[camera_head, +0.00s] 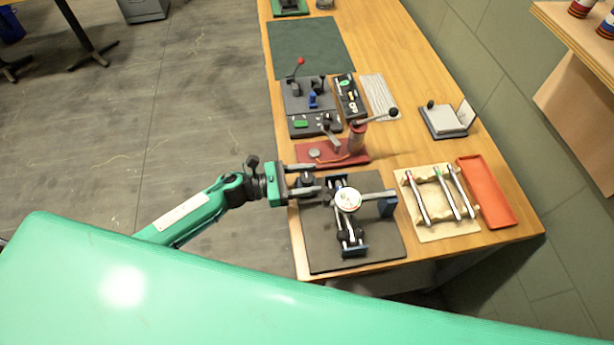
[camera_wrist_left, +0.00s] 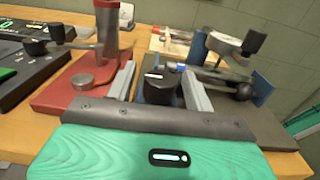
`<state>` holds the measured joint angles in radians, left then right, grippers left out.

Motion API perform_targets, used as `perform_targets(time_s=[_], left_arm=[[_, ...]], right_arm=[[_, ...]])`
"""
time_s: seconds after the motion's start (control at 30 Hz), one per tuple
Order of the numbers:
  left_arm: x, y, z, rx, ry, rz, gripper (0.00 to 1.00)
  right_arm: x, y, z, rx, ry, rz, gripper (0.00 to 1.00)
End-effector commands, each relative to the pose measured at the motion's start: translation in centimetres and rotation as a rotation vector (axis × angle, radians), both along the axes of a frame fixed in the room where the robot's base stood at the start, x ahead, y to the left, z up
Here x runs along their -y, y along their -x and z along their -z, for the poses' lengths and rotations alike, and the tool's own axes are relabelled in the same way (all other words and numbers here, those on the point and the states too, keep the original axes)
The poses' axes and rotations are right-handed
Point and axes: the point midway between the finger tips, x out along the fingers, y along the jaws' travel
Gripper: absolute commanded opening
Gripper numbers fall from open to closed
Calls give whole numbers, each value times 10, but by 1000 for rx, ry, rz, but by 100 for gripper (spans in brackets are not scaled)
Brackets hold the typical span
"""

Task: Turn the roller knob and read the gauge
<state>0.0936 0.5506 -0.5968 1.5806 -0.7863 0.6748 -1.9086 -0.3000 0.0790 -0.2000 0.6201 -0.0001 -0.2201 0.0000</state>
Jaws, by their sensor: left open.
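The gauge (camera_head: 347,199), with a round white face, stands on a black and blue fixture on a dark mat (camera_head: 385,246). Its reading is too small to make out. In the left wrist view the gauge (camera_wrist_left: 253,43) shows from the side. My left gripper (camera_head: 306,181) is open at the left end of the fixture. A dark round knob (camera_wrist_left: 158,90), which looks like the roller knob, sits between its two fingers in the left wrist view. A gap seems to show on both sides, but I cannot tell whether either finger touches it. My right gripper is not in view.
A red base (camera_head: 342,158) with a post and lever stands just behind my left gripper. Grey control boxes (camera_head: 308,108) are farther back. At right are a wooden tool rack (camera_head: 433,228) and an orange tray (camera_head: 486,193). The green mat (camera_head: 310,47) is bare.

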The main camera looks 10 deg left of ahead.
Motion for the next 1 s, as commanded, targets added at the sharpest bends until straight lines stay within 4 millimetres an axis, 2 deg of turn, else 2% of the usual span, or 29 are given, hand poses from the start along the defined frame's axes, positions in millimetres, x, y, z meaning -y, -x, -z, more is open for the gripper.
perform_targets(time_s=[0.07,0.2,0.3,0.67,1.0], left_arm=[[0,0,0,0,0,0,53],[0,0,0,0,0,0,25],[0,0,0,0,0,0,9],[0,1,1,-1,2,-56,9],[1,2,2,-2,5,-301,9]], right_arm=[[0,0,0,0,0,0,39],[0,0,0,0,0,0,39],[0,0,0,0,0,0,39],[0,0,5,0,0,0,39],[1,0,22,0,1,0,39]])
